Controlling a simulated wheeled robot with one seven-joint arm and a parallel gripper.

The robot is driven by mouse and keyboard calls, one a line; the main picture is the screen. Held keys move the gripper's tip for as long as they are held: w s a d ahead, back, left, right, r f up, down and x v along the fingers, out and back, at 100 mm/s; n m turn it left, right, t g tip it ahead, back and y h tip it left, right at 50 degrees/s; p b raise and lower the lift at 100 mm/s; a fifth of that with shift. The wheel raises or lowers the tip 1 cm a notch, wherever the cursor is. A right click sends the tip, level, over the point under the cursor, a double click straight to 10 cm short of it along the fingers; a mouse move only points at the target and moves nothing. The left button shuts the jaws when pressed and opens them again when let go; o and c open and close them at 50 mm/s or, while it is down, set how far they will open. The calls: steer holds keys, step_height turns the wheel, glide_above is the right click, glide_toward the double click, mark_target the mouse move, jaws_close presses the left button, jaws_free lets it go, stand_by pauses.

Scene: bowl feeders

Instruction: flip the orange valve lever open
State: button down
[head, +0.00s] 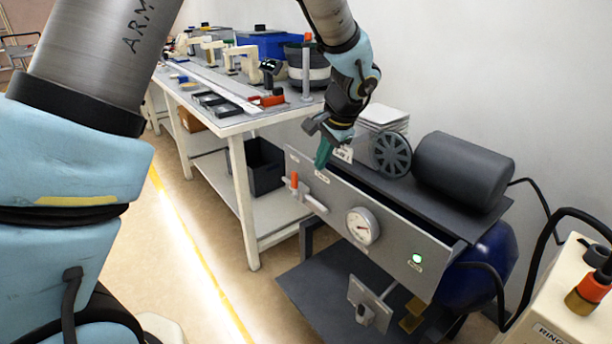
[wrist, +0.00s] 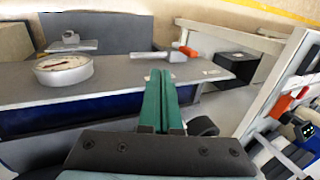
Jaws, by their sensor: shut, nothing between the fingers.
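The orange valve lever (head: 294,181) stands roughly upright at the left end of the grey front panel (head: 390,240), beside a short light grey pipe (head: 313,201). In the wrist view the orange lever (wrist: 189,51) shows just right of and beyond the fingertips, at the end of the grey pipe (wrist: 150,55). My gripper (head: 322,160) has green fingers that are shut and empty. It points down above the panel's top edge, right of the lever and apart from it in the head view. The closed fingers (wrist: 160,75) fill the middle of the wrist view.
A round gauge (head: 363,226) and a green light (head: 417,258) sit farther right on the panel. A dark motor cylinder (head: 462,172) and a spoked wheel (head: 391,155) stand behind. A workbench (head: 240,118) with feeders is at left. Floor is clear left of the panel.

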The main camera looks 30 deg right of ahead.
glide_toward(296, 189)
step_height(296, 189, down, 5)
steer(key=s, duration=0.2)
steer(key=shift+w+r+p, duration=0.15)
steer(key=shift+w+p, duration=0.35)
steer(key=shift+w, duration=0.35)
steer(key=shift+w+r+p, duration=0.15)
steer(key=shift+w+p, duration=0.35)
steer(key=shift+w, duration=0.35)
steer(key=shift+r, duration=0.1)
steer(key=shift+w+a+r+g+p, duration=0.1)
steer(key=shift+w+r+g+p, duration=0.15)
steer(key=shift+p, duration=0.5)
steer(key=shift+f, duration=0.15)
steer(key=shift+w+g+p, duration=0.15)
steer(key=shift+g+p, duration=0.2)
steer(key=shift+p, duration=0.45)
